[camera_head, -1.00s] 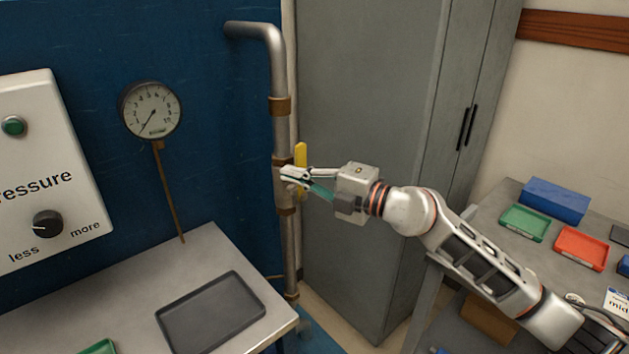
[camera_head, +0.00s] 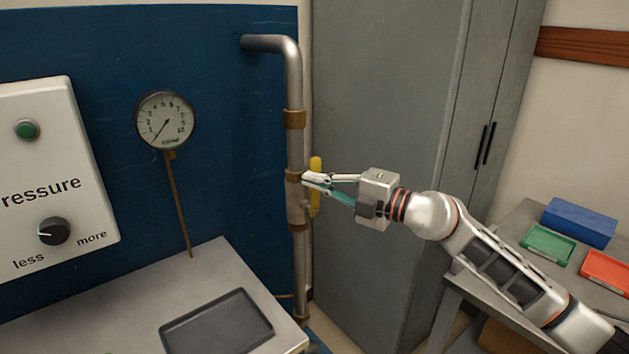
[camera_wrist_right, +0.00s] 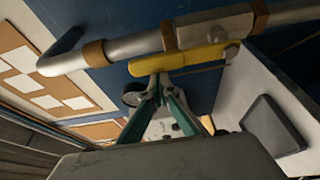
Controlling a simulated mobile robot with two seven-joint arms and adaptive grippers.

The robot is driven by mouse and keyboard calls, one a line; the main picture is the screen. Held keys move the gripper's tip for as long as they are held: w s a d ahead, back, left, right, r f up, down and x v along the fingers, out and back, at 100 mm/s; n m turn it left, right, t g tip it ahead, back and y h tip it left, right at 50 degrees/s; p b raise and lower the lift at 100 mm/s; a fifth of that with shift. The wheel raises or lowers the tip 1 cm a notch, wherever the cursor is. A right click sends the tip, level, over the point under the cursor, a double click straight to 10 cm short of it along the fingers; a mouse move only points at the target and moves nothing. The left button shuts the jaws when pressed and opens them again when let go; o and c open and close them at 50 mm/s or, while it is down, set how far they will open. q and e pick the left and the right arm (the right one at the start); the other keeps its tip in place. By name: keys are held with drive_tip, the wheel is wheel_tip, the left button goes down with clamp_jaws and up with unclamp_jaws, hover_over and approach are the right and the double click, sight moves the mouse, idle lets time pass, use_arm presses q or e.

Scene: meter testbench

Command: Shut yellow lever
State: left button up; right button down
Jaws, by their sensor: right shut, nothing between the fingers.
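The yellow lever (camera_head: 316,202) is on a valve on the vertical metal pipe (camera_head: 294,75). It stands upright alongside the pipe in the head view, its middle hidden behind my right gripper. In the right wrist view the lever (camera_wrist_right: 178,61) lies roughly parallel to the pipe (camera_wrist_right: 128,48), its free end near the fingertips. My right gripper (camera_head: 311,181) is shut and empty, with its fingertips in front of the lever. The same gripper (camera_wrist_right: 160,82) shows close to the lever in the wrist view; I cannot tell whether they touch. My left gripper is not in view.
A pressure gauge (camera_head: 165,121) and a panel with a knob (camera_head: 54,231) are left of the pipe. A dark tray (camera_head: 217,325) lies on the bench below. A grey cabinet (camera_head: 380,80) stands behind my right arm. A side table holds blue (camera_head: 580,222) and green (camera_head: 547,245) containers.

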drive_tip(key=w+d+f+m+t+h+p, duration=0.1)
drive_tip(key=w+d+f+m+t+p, duration=0.2)
drive_tip(key=m, duration=0.8)
drive_tip(key=w+d+f+m+t+h+p, duration=0.1)
drive_tip(key=w+d+f+m+t+p, duration=0.3)
drive_tip(key=m, duration=0.7)
drive_tip(key=shift+d+f+p, duration=0.5)
drive_tip(key=shift+d+f, duration=0.25)
drive_tip(key=shift+d, duration=0.65)
